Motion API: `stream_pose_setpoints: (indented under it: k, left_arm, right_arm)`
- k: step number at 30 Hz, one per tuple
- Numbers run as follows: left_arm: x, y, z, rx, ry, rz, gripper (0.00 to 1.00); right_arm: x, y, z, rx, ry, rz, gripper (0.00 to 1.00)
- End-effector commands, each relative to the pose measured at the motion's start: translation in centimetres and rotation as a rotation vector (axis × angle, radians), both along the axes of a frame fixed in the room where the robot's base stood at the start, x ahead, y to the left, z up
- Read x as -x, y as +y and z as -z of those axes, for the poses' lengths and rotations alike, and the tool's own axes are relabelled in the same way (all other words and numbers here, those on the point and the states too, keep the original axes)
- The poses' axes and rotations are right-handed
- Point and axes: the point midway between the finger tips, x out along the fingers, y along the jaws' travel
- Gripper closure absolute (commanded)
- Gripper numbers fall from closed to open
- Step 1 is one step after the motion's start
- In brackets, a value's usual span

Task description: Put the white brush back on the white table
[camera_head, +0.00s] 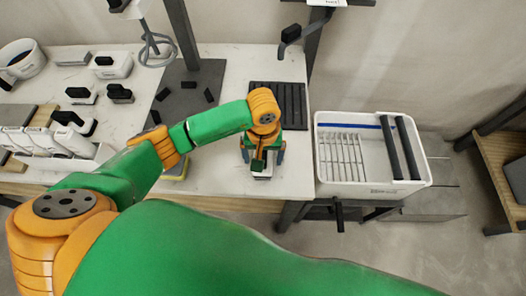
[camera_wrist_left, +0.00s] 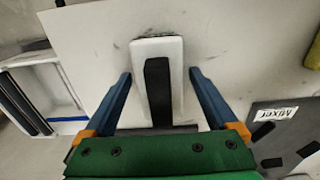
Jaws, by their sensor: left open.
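The white brush (camera_wrist_left: 176,52), a white block with a black handle, lies on the white table (camera_wrist_left: 225,35) in the left wrist view. My left gripper (camera_wrist_left: 160,80) is open, with its blue fingers on either side of the brush and a gap on both sides. In the head view, the left gripper (camera_head: 263,158) is over the front right part of the white table (camera_head: 295,180). A small part of the brush (camera_head: 262,177) shows below it; the rest is hidden by the gripper. My right gripper is not in view.
A black ribbed tray (camera_head: 290,98) lies behind the gripper. A white washing bin (camera_head: 330,180) with rollers stands right of the table. Several white tools with black handles (camera_head: 75,120) and a dark mixer mat (camera_head: 190,85) are to the left. A yellow item (camera_head: 178,170) lies near the forearm.

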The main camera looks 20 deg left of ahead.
Motion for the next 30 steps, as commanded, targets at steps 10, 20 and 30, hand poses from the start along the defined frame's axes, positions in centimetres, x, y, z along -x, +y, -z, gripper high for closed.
stream_pose_setpoints:
  k: [10,20,30]
  left_arm:
    - [-0.1,0.0,-7.8,0.002,-0.009,0.002,0.08]
    - [0.1,0.0,-12.2,0.000,0.000,0.000,0.08]
    - [0.1,0.0,-12.1,0.000,0.001,0.000,0.08]
  right_arm:
    - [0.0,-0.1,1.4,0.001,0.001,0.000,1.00]
    - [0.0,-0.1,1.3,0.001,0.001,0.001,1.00]
    - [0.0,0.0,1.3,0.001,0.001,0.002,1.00]
